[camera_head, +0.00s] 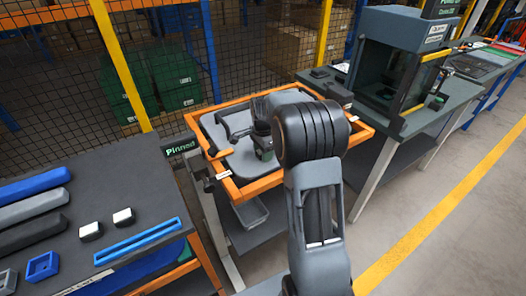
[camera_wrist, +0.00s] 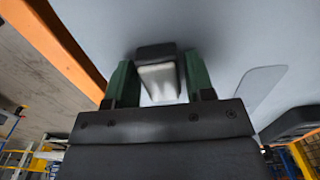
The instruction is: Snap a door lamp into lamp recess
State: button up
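The grey door panel (camera_head: 283,101) lies in an orange frame on a stand in the head view, and its grey surface (camera_wrist: 240,40) fills much of the wrist view. My gripper (camera_head: 263,148) is over the panel, partly hidden by my own arm. In the wrist view its green fingers (camera_wrist: 160,85) are closed on both sides of a door lamp (camera_wrist: 158,82), which has a pale body and a dark end. The lamp's dark end is toward the panel; I cannot tell whether it touches. No lamp recess can be made out; the lamp may hide it.
Two more white and black lamps (camera_head: 123,217) stand on the dark table at left, with a blue tray (camera_head: 138,241) and long blue and grey pieces. The orange frame (camera_head: 262,184) edges the panel. A grey boxed machine (camera_head: 400,60) stands at the right.

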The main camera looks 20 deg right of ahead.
jog(key=o, duration=0.3)
jog(key=shift+r, duration=0.1)
notch_tip(320, 180, up, 14)
dwell(0.6)
